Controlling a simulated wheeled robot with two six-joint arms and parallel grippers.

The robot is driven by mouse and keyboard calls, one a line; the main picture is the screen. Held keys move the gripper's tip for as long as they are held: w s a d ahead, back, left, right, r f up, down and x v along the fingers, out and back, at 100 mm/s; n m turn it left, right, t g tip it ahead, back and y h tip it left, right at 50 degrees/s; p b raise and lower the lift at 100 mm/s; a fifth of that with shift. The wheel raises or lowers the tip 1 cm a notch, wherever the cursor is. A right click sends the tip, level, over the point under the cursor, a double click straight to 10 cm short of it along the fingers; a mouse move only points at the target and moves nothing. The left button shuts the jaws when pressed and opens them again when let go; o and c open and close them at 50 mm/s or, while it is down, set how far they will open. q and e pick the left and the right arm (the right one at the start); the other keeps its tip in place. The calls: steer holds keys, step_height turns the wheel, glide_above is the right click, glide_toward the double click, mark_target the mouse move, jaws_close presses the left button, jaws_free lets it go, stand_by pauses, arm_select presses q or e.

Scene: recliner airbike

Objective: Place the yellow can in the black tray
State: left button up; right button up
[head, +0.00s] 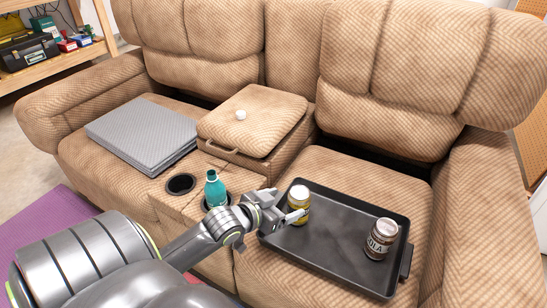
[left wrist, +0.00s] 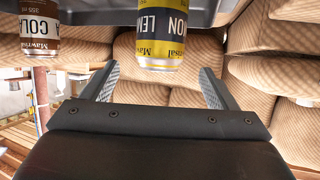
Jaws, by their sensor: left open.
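The yellow can (head: 299,204) stands upright on the left part of the black tray (head: 335,257), on the right seat of the recliner. My left gripper (head: 284,206) is at the can's left side, over the tray's left rim. In the left wrist view, which is upside down, the yellow can (left wrist: 162,30), with a dark lemon label, lies ahead between the two spread fingertips (left wrist: 155,75). The fingers are open, with a gap on each side of the can. My right gripper is not in view.
A brown and white cola can (head: 380,240) stands in the tray's right part. A teal bottle (head: 214,190) sits in a cup holder beside my left arm; another cup holder (head: 181,184) is empty. A grey folded pad (head: 143,133) lies on the left seat. A small white ball-like thing (head: 241,115) rests on the console.

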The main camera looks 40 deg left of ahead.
arm_select(q)
steer(key=shift+p+v, duration=0.35)
steer(key=shift+v, duration=1.35)
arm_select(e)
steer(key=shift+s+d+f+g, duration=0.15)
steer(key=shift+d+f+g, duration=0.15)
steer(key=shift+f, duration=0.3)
